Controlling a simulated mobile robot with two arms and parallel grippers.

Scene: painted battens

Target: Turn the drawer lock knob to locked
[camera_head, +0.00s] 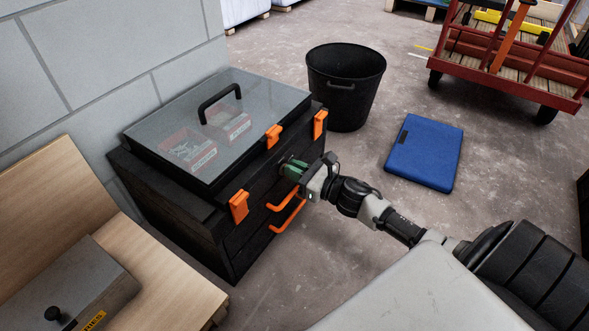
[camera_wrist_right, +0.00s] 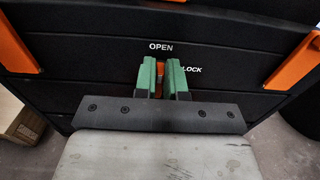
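The drawer lock knob (camera_wrist_right: 160,80) is a small orange piece on the cabinet's black front in the right wrist view. It stands upright below the word OPEN; the word LOCK is to its right. My right gripper (camera_wrist_right: 162,78) has its two green fingers close together on either side of the knob, shut on it; the fingers hide most of it. In the head view my right gripper (camera_head: 293,169) is at the front of the black cabinet (camera_head: 245,225), above the orange drawer handles (camera_head: 287,215). The knob is hidden there. My left gripper is not in view.
The cabinet's clear lid (camera_head: 255,95) is closed, with orange latches (camera_head: 239,206). A wooden bench (camera_head: 150,270) with a grey box (camera_head: 75,285) stands at left. A black bin (camera_head: 345,85), a blue folded item (camera_head: 425,153) and a red cart (camera_head: 510,65) are behind.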

